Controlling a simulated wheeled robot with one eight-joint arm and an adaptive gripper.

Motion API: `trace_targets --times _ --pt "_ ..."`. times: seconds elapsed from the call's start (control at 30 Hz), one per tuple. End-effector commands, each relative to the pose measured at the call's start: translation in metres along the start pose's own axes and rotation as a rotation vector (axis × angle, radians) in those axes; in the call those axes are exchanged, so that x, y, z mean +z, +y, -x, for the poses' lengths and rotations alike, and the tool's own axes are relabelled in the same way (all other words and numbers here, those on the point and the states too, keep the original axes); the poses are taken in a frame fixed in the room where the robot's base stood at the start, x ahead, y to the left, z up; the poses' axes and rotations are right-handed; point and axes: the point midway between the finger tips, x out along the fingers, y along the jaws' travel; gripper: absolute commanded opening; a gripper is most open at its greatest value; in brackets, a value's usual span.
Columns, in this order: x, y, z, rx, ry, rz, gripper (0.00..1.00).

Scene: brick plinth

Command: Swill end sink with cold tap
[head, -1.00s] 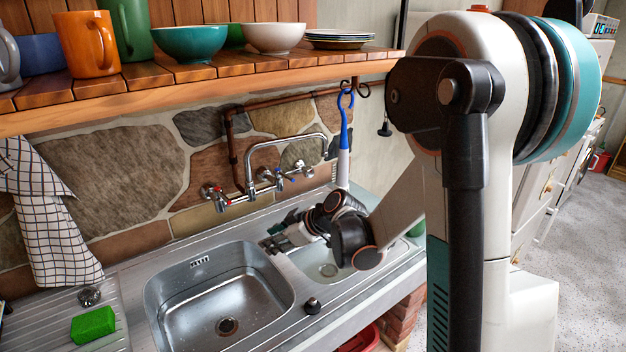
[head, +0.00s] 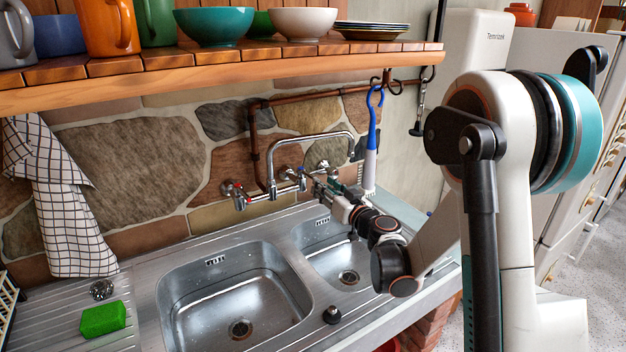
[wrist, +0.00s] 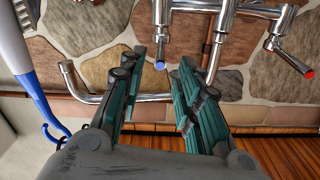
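A chrome wall-mounted mixer tap (head: 272,188) has a red-marked handle (head: 235,195) at its left and a handle nearer my gripper at its right. Its spout (head: 315,136) swings right, over the smaller right-hand end basin (head: 318,232). No water shows running. My gripper (head: 322,186) is beside the tap's right end, above the basins. The wrist view is upside down. There my gripper (wrist: 172,60) has its teal fingers apart, with the blue-marked tap handle (wrist: 160,64) appearing between or just beyond the tips. I cannot tell whether they touch. The red-marked handle (wrist: 300,66) is to the right.
A larger basin (head: 190,325) is to the left. A blue and white brush (head: 371,150) hangs close to my gripper. The wooden shelf (head: 190,85) with crockery runs above. A green sponge (head: 103,319) and a checked towel (head: 68,210) are left; a black knob (head: 332,315) stands at the front.

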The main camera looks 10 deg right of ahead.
Motion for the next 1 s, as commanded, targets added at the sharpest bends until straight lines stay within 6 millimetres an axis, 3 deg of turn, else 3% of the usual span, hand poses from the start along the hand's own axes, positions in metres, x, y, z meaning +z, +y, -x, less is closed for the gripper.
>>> trace_targets --times 0.2,0.4,0.87,1.0 --pt "0.002 0.0 -0.043 -0.002 -0.001 0.0 0.31" --pt "0.001 0.0 -0.069 -0.001 -0.001 0.0 0.31" --pt "0.0 0.0 -0.08 -0.001 -0.001 0.001 0.31" --pt "0.0 0.0 -0.08 -0.001 -0.001 0.001 0.0"
